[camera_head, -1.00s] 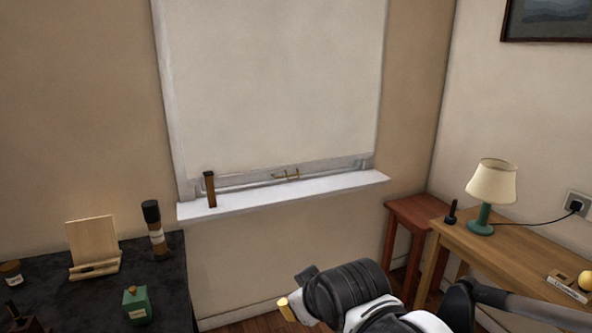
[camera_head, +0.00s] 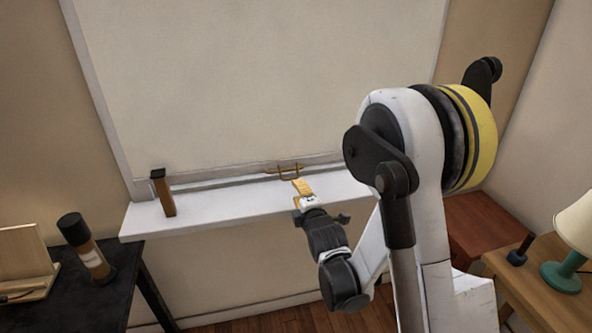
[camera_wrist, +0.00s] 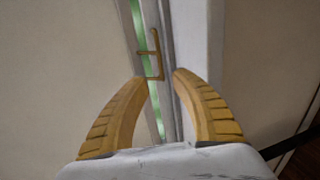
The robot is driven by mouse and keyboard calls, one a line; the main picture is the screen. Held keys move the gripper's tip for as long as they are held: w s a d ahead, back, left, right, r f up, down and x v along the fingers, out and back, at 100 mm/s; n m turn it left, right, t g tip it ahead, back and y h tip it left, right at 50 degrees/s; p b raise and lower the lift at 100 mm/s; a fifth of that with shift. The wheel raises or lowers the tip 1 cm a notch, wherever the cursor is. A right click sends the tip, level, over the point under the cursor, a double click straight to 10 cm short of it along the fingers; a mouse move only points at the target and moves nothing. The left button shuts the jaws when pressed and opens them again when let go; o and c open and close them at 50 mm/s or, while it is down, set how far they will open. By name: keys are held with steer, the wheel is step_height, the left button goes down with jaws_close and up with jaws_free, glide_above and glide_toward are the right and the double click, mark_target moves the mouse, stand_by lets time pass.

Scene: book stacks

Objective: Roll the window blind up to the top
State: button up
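The cream window blind (camera_head: 250,85) hangs down over the window almost to the sill. A small brass handle (camera_head: 289,172) is at the middle of its bottom edge. In the wrist view the blind fills the left side (camera_wrist: 60,70), and the handle (camera_wrist: 152,54) lies just ahead of the fingertips, near the gap between them. My gripper (camera_head: 302,187) is just below the handle, over the sill's front. In the wrist view its two yellow fingers (camera_wrist: 160,77) are apart, with nothing held between them. I cannot tell whether a fingertip touches the handle.
The white sill (camera_head: 235,209) runs under the blind. A brown upright object (camera_head: 163,193) stands on its left end. A dark table (camera_head: 97,288) with a bottle (camera_head: 87,248) is at the left. A red-brown stool (camera_head: 485,228) and a desk (camera_head: 530,290) with a lamp (camera_head: 568,260) are at the right.

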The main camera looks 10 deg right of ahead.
mark_target(291, 179)
steer(key=b+x, duration=0.2)
steer(key=x, duration=0.6)
steer(key=shift+w+a+f, duration=0.15)
steer(key=shift+w+f, duration=0.05)
steer(key=shift+w, duration=0.75)
jaws_close()
